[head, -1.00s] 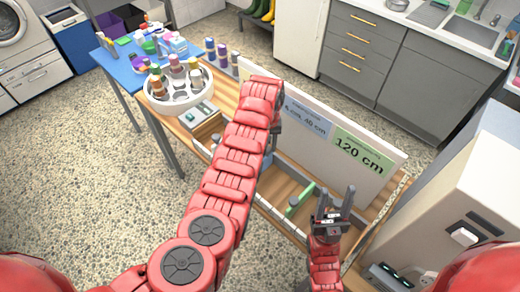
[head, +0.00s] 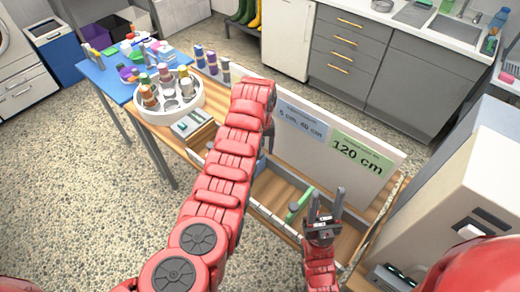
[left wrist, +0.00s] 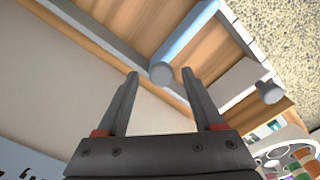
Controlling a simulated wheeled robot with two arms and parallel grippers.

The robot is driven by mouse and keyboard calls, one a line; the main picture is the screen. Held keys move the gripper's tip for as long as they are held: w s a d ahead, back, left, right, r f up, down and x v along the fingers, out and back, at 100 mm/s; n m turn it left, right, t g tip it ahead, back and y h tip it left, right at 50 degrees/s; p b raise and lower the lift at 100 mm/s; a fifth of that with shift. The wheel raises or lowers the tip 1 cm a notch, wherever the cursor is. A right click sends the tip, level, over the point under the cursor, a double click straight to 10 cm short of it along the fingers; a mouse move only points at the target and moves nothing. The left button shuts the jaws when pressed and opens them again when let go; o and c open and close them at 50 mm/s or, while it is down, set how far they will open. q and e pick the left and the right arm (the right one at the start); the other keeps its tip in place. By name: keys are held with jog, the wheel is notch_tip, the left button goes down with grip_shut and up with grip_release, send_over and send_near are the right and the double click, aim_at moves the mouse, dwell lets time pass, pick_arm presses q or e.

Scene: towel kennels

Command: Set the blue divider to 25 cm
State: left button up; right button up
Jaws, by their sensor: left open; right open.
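The blue divider (left wrist: 190,32) is a long bar with a grey round knob (left wrist: 162,74) at its near end, in the left wrist view. In the head view my left arm mostly hides it. My left gripper (left wrist: 160,74) is open, with the knob appearing between its fingertips; I cannot tell whether they touch. A green divider (head: 299,206) stands across the wooden tray further right in the head view. My right gripper (head: 326,205) is open and empty, just right of the green divider.
A green label (head: 361,156) reads "120 cm" on the white board (head: 390,190) behind the tray. A white round holder (head: 170,108) with bottles stands at the table's left part. A grey-white divider with a knob (left wrist: 270,92) lies beside the blue one. A pale cabinet (head: 470,180) stands close at right.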

pick_arm(q)
jog(key=r+b, duration=0.1)
jog(key=r, duration=0.1)
jog(key=r+b, duration=0.1)
jog(key=r, duration=0.1)
jog(key=shift+w+a+r, duration=0.1)
jog(key=shift+w+r, duration=0.05)
jog(key=shift+w, duration=0.05)
notch_tip(320, 180, up, 12)
jog(key=b, duration=0.1)
jog(key=shift+r, duration=0.25)
jog(key=shift+s+a, duration=0.1)
